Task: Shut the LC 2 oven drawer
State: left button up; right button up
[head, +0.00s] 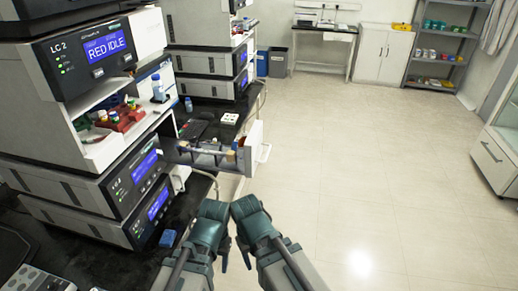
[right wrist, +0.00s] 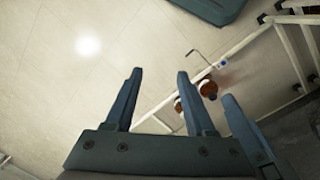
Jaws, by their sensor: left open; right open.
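The LC 2 stack (head: 80,65) stands at the left in the head view, its upper screen reading RED IDLE. A drawer with a white front (head: 253,146) and pale handle (head: 265,153) is pulled out to the right beside the stack, with small items inside; its inner end is hidden behind the stack. I cannot read a label on it. My left gripper (head: 225,250) is open, below and nearer than the drawer, apart from it. My right gripper is close beside it; its spread, empty fingers show in the right wrist view (right wrist: 158,88).
A red vial rack (head: 122,117) and a blue-capped bottle (head: 158,88) stand on the stack's open shelf. A black bench edge runs under the stacks. Open floor (head: 370,170) lies to the right. Cabinets and shelves stand along the back and right walls.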

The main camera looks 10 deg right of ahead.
jog(key=shift+w+r, duration=0.1)
jog(key=shift+r, duration=0.05)
jog(key=shift+c, duration=1.1)
jog(key=shift+m+t+y, duration=0.4)
jog(key=shift+m+y, duration=0.3)
jog(key=shift+y, duration=0.1)
jog(key=w+r+p, duration=0.6)
jog(key=shift+d+r+p, duration=0.15)
jog(key=shift+d+p, duration=0.05)
jog(key=shift+p, duration=0.15)
grip_shut()
jog(key=w+d+r+m+t+y+p, duration=0.1)
jog(key=w+d+r+t+p, duration=0.1)
jog(key=w+r, duration=0.4)
jog(key=w+d+r+m+t+y+p, duration=0.1)
jog(key=w+d+r+m+t+p, duration=0.1)
jog(key=w+d+r+p, duration=0.2)
jog(key=w+d+r+m+t+y+p, duration=0.1)
jog(key=w+d+r+p, duration=0.3)
jog(key=w+r+p, duration=0.4)
jog(key=shift+w+r+m+t, duration=0.4)
jog(key=shift+w+m, duration=0.2)
jog(key=shift+m, duration=0.1)
